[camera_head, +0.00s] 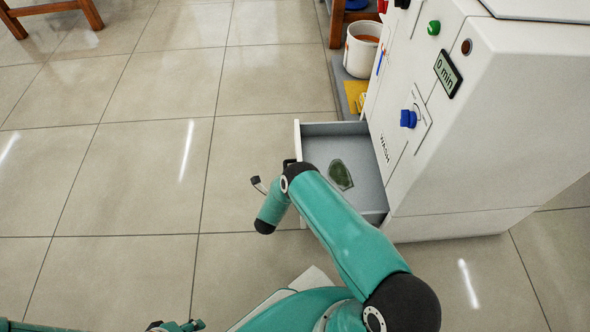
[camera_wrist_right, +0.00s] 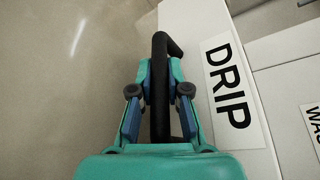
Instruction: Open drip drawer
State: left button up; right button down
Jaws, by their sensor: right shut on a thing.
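The drip drawer is pulled out from the lower part of the white machine, and its grey floor (camera_head: 318,148) shows in the head view. Its white front panel carries the label "DRIP" (camera_wrist_right: 229,88) in the right wrist view. The black bar handle (camera_wrist_right: 160,100) runs between the fingers of my right gripper (camera_wrist_right: 159,90), which is shut on it.
A dark green patch (camera_head: 341,175) lies on the drawer floor. The white machine (camera_head: 480,150) stands at the right with a blue knob (camera_head: 408,118) and a "0 min" display (camera_head: 447,73). A white bucket (camera_head: 361,48) stands behind the drawer.

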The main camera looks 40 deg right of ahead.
jog(key=c, duration=1.6)
grip_release()
jog(key=shift+w+d+r, duration=0.15)
jog(key=shift+w+r, duration=0.2)
jog(key=o, duration=0.5)
jog(key=shift+c, duration=0.2)
jog(key=shift+s+f, duration=0.1)
jog(key=shift+f, duration=0.05)
jog(key=v, duration=1.2)
jog(key=shift+f, duration=0.15)
